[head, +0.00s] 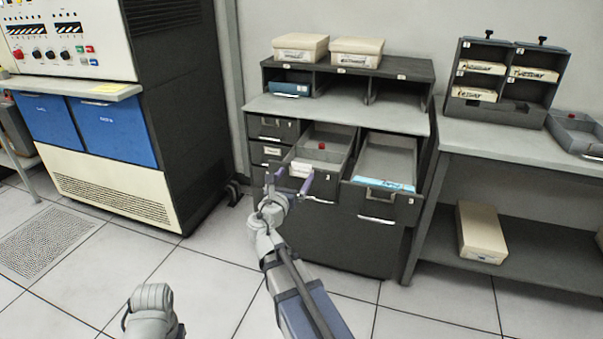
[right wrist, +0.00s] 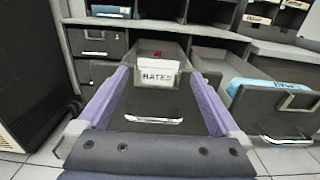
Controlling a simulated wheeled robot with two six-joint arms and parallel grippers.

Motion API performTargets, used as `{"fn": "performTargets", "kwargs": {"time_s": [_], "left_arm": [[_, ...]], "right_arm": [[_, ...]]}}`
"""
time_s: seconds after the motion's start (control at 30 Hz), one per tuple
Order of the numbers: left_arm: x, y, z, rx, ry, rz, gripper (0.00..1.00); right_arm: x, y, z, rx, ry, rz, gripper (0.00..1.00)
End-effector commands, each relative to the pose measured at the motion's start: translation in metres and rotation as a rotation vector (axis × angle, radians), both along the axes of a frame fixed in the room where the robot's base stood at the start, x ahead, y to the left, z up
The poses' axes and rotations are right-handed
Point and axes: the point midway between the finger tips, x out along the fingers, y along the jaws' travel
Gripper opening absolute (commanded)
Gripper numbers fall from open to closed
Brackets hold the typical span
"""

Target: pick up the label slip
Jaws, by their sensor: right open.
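The label slip (head: 301,170) is a small white card at the front of an open grey drawer (head: 323,143). In the right wrist view the slip (right wrist: 158,74) reads RATES and stands upright at the top of the drawer front, above its handle. My right gripper (head: 288,183) is open, with its purple fingers pointing at this drawer front. In the right wrist view the slip shows between the fingertips, apart from both; how far it lies beyond them is hard to tell. My left gripper is not seen; only a grey arm part shows at the bottom.
A second open drawer (head: 384,163) to the right holds a light blue item (head: 392,185). A small red object (head: 321,146) sits in the slip's drawer. The cabinet top (head: 340,112) carries cubbies and boxes. A side table (head: 500,140) stands right; floor is clear in front.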

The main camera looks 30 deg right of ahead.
Motion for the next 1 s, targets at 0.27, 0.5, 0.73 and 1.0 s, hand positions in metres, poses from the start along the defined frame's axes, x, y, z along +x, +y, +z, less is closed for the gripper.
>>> {"fn": "performTargets", "kwargs": {"time_s": [0.27, 0.5, 0.73, 1.0], "left_arm": [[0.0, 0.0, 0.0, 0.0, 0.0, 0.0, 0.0], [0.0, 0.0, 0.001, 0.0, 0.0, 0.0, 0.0], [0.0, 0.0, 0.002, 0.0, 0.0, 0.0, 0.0], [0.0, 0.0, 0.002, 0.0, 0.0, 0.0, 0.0]], "right_arm": [[0.013, -0.015, 0.0, 0.003, -0.002, -0.001, 1.0], [0.028, -0.028, 0.001, 0.004, -0.002, -0.001, 1.0], [0.048, -0.052, 0.001, 0.004, -0.002, -0.002, 1.0], [0.048, -0.053, 0.001, 0.004, -0.002, -0.001, 0.97]]}}
